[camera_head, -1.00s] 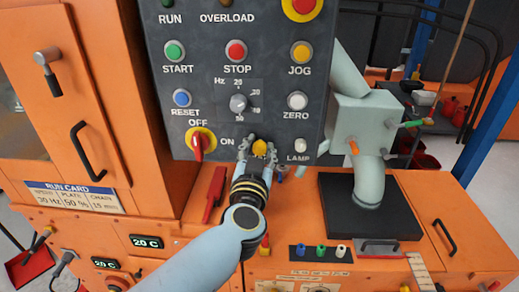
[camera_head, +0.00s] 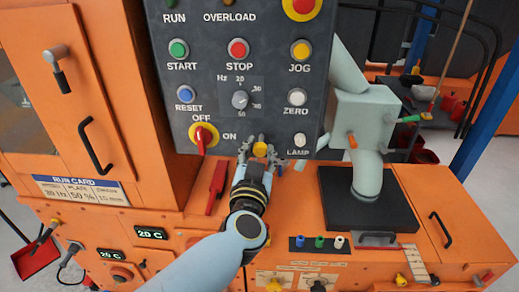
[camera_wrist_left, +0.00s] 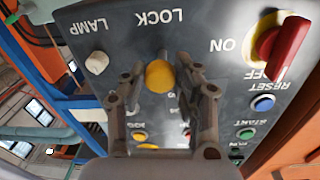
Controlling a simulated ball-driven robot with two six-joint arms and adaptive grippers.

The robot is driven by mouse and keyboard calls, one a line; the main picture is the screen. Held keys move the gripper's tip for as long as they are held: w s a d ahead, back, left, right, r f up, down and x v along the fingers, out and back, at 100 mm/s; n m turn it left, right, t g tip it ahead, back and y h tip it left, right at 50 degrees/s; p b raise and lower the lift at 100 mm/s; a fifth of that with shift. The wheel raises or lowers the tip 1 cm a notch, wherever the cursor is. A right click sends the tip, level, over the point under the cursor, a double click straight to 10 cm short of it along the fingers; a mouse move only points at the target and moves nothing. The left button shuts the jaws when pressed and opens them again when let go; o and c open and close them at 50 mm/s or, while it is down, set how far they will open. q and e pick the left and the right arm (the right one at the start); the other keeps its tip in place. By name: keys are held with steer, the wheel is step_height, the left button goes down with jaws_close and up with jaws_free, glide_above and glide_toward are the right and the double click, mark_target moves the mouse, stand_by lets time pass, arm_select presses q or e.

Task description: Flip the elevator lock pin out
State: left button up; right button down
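The lock pin (camera_head: 260,149) is a yellow knob at the lower edge of the dark control panel. In the left wrist view the knob (camera_wrist_left: 160,74) sits below the upside-down word LOCK. My left gripper (camera_head: 260,152) is in front of the panel with its fingers spread, one on each side of the knob. In the left wrist view the gripper (camera_wrist_left: 165,82) shows gaps between both fingers and the knob, so it is open around it. My right gripper is not in view.
The red-and-yellow OFF/ON switch (camera_head: 203,138) is left of the knob. The white LAMP button (camera_head: 299,138) is close on its right. The orange ledge (camera_head: 290,205) lies below the panel. A grey-green spout (camera_head: 365,125) stands at the right.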

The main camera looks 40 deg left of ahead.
arm_select(q)
steer(key=o, duration=0.4)
steer(key=shift+o, duration=0.2)
step_height(320, 180, up, 10)
steer(key=shift+f, duration=0.1)
stand_by(0.5)
